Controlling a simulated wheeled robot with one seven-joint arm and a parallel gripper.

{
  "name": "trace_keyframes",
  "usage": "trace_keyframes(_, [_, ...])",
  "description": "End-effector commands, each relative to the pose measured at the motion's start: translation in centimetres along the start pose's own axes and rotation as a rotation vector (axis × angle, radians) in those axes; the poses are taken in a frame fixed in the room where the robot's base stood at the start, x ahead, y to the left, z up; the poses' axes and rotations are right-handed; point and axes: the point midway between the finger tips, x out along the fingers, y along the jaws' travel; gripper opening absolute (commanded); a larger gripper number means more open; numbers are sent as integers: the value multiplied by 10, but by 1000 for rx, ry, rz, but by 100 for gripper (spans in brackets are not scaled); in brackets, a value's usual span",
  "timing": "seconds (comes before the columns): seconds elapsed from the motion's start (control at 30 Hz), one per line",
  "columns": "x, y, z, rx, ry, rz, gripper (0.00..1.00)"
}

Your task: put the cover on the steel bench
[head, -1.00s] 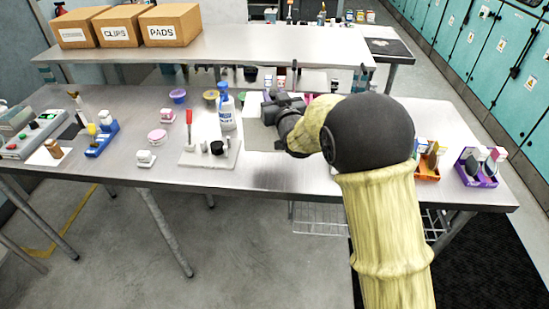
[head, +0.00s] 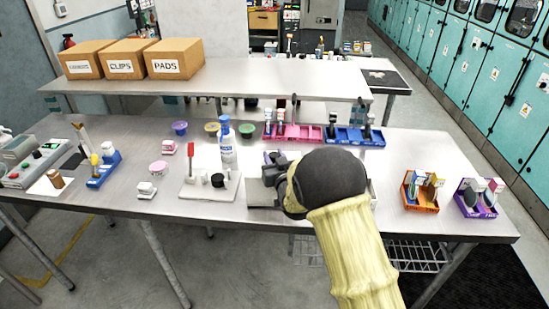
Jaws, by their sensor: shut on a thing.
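The steel bench (head: 330,219) is the near table with a bare metal top. My gripper (head: 273,177) is over its middle, right of the white board with the red-handled tool. A pale grey, flat-sided piece (head: 262,196), which looks like the cover, shows below my gripper and again at the right of my wrist. My gripper is shut on it, though my wrist hides the fingertips and most of the piece. I cannot tell whether the piece touches the bench top.
A white board (head: 196,190) and a blue-capped bottle (head: 227,145) stand close left. Pink (head: 298,138) and blue (head: 350,137) bins are behind. Orange (head: 418,200) and purple (head: 475,205) bins stand right. Bench top between my arm and the orange bin is clear.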

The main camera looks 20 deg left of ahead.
Motion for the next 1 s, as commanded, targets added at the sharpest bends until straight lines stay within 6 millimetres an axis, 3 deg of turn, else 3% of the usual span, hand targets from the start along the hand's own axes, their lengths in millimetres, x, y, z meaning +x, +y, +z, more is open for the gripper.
trace_keyframes(0.4, [0,0,10,0,2,1,0])
trace_keyframes(0.43, [0,0,8,0,2,1,37])
trace_keyframes(0.5, [0,0,8,0,1,1,51])
trace_keyframes(0.53, [0,0,8,0,1,1,53])
trace_keyframes(1.0, [-8,1,8,1,1,1,53])
